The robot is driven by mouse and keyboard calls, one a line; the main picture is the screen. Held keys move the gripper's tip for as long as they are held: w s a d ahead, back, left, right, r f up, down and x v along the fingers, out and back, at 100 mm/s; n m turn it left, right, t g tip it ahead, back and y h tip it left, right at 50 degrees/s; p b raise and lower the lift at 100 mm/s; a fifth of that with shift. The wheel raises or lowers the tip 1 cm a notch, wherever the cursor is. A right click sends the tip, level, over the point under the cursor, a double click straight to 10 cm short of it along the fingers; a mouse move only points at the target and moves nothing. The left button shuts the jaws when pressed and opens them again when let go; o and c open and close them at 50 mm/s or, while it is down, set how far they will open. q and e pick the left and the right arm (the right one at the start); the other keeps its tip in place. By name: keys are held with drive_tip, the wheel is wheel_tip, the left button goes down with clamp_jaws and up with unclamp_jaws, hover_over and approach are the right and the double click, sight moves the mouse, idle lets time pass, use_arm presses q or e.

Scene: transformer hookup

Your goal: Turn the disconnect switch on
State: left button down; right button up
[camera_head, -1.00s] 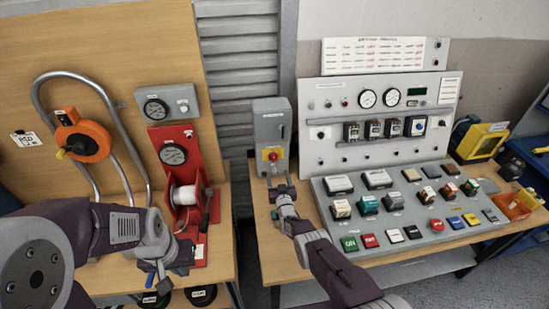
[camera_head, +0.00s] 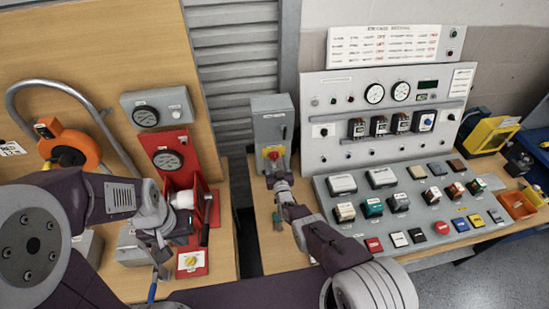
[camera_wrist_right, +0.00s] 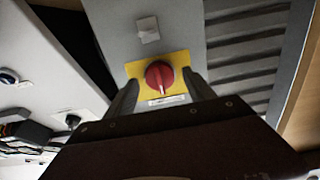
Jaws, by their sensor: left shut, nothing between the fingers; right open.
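The disconnect switch is a grey box (camera_head: 270,112) at the back left of the right bench, with a red knob on a yellow plate (camera_head: 272,153). In the right wrist view the red knob (camera_wrist_right: 159,76) and yellow plate (camera_wrist_right: 178,62) face the camera, with a pale label below the knob. My right gripper (camera_head: 278,170) is open. Its fingers (camera_wrist_right: 158,94) stand on either side of the knob; contact cannot be told. My left gripper (camera_head: 161,264) is shut and empty over the left bench.
A control panel with gauges (camera_head: 374,93) and a sloped board of buttons (camera_head: 352,228) stand right of the switch. A red stand with a gauge (camera_head: 167,158) and an orange reel (camera_head: 70,148) are on the left. A gap separates the benches.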

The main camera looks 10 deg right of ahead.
drive_tip(key=shift+f, duration=0.1)
drive_tip(key=c, duration=1.4)
drive_tip(key=shift+o, duration=0.2)
drive_tip(key=shift+m, duration=0.3)
drive_tip(key=m, duration=0.3)
drive_tip(key=shift+w+m, duration=0.1)
drive_tip(key=shift+m, duration=0.2)
drive_tip(key=m, duration=0.4)
drive_tip(key=shift+m, duration=0.3)
drive_tip(key=m, duration=0.4)
drive_tip(key=shift+m, duration=2.5)
